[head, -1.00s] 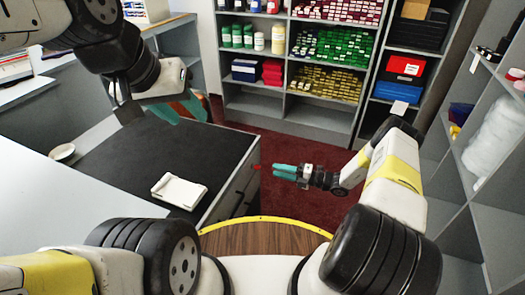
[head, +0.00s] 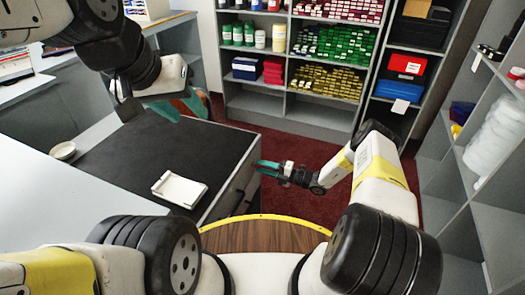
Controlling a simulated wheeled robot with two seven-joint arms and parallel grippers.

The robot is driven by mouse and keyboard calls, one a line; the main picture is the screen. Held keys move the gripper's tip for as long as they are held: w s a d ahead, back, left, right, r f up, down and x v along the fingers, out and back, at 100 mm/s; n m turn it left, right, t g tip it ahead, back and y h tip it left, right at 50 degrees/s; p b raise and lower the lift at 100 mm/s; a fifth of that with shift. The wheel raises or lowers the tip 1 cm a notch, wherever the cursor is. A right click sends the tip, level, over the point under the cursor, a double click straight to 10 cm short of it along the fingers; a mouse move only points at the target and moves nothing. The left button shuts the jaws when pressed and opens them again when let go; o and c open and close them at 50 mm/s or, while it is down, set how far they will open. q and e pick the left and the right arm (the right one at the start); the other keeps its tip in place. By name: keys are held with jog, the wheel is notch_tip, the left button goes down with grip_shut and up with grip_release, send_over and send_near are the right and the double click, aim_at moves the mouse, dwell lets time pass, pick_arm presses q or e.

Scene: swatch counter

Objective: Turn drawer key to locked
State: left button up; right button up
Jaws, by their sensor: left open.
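The dark-topped counter (head: 135,150) stands at left centre, with its grey drawer front (head: 232,192) facing right. My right gripper (head: 262,168), with teal fingers, is at the upper part of that drawer front, close to it or touching. The key cannot be made out now; the fingers cover the place where a small red spot showed before. Whether the fingers are shut on it cannot be told. My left gripper (head: 178,108), also teal, is open above the far end of the counter, away from the drawer.
A white pad (head: 180,190) lies on the counter top near its right edge. A small round dish (head: 62,151) sits at the left. Shelves (head: 285,108) with coloured goods stand behind, and more shelving (head: 490,215) at right. Red floor (head: 300,205) is open beside the drawer.

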jog(key=shift+c, duration=0.3)
grip_shut()
jog(key=shift+n, duration=8.9)
jog(key=shift+o, duration=0.3)
grip_release()
